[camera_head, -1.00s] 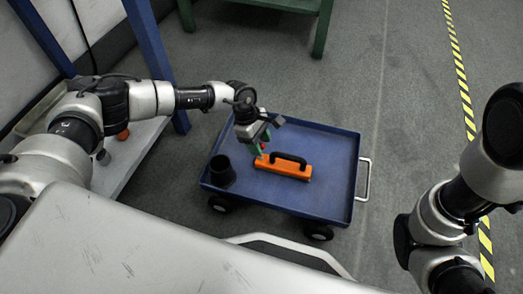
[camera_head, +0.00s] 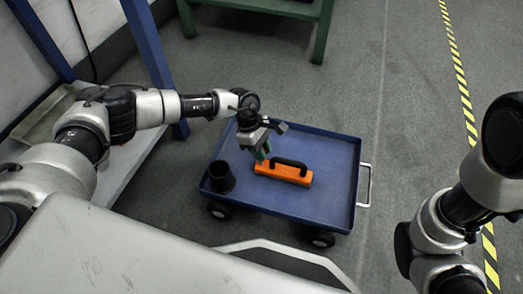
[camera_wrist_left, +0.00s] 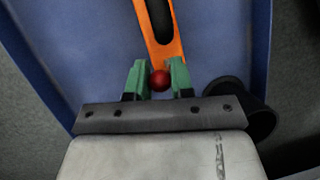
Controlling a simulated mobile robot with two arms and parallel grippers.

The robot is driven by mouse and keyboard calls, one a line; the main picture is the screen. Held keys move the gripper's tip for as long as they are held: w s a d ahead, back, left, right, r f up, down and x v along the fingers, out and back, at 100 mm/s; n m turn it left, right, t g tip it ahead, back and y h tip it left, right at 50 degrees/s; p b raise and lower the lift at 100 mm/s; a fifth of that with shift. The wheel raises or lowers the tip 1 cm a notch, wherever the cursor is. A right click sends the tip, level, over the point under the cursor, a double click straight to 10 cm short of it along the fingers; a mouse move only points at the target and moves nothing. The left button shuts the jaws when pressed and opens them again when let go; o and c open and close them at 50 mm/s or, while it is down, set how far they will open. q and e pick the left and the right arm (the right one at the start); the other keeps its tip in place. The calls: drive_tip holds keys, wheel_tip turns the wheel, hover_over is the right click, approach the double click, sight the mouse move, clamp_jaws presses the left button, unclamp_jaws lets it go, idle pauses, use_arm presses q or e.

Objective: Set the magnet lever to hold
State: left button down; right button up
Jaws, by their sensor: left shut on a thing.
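The orange magnet (camera_head: 290,174) with a black handle (camera_head: 289,163) lies on the blue cart. In the left wrist view, its orange body (camera_wrist_left: 163,45) runs away from my left gripper (camera_wrist_left: 160,76). The red ball knob (camera_wrist_left: 160,81) of the magnet's lever sits between the two green fingers, which are shut on it. In the head view, my left gripper (camera_head: 263,154) is at the left end of the magnet and hides the knob. The lever's shaft and its exact angle cannot be made out. My right arm shows at the right, but its gripper is out of view.
The blue cart (camera_head: 320,204) has raised edges, dark wheels and a pale handle (camera_head: 364,185) at its right. The cart's right side is bare.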

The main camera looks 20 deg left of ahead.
use_arm(q)
drive_tip(key=shift+w+f+g+b, duration=0.25)
drive_tip(key=shift+g+b, duration=0.15)
drive_tip(key=shift+g, duration=0.1)
drive_tip(key=shift+r, duration=0.1)
drive_tip(key=c, duration=1)
unclamp_jaws()
drive_tip(key=p+v, duration=0.6)
drive_tip(key=v, duration=0.4)
drive_tip(key=shift+r, duration=0.4)
drive_tip(key=shift+w+a, duration=0.1)
